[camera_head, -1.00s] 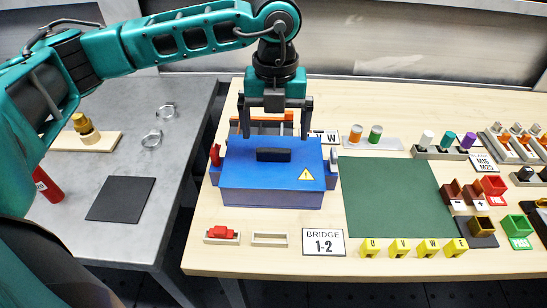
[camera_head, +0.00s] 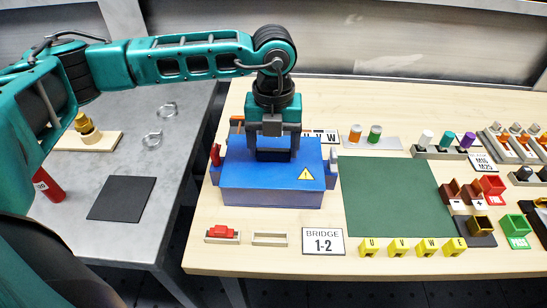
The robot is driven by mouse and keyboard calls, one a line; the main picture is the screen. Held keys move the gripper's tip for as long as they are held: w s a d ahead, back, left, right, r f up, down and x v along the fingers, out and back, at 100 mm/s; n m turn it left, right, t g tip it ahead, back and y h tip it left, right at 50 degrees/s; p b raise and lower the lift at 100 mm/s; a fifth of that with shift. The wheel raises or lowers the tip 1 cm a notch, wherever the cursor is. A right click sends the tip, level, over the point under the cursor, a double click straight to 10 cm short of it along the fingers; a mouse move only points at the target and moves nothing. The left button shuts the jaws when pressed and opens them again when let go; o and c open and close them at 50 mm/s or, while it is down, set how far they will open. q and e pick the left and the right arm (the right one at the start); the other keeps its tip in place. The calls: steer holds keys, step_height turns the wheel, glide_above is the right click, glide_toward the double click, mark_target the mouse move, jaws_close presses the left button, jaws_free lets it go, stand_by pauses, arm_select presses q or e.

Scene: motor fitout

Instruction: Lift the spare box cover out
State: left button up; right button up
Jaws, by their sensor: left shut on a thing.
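The blue box cover (camera_head: 270,183) with a yellow warning triangle sits on the wooden bench, left of the green mat. A dark handle (camera_head: 274,155) stands on its top. My left gripper (camera_head: 274,154) points down from above and is shut on this handle, its fingers partly hiding it. The cover looks level. I cannot tell whether it is apart from what lies under it. My right gripper is not in view.
The green mat (camera_head: 393,197) to the right is bare. Yellow lettered blocks (camera_head: 412,247) and a BRIDGE 1-2 sign (camera_head: 323,241) line the front edge. A red part (camera_head: 222,229) sits in a tray at front left. A grey table (camera_head: 75,215) stands left across a gap.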

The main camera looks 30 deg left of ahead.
mark_target(274, 149)
arm_select(q)
steer(key=c, duration=0.7)
steer(key=shift+r, duration=0.1)
step_height(274, 149, up, 20)
steer(key=shift+f, duration=0.1)
stand_by(0.3)
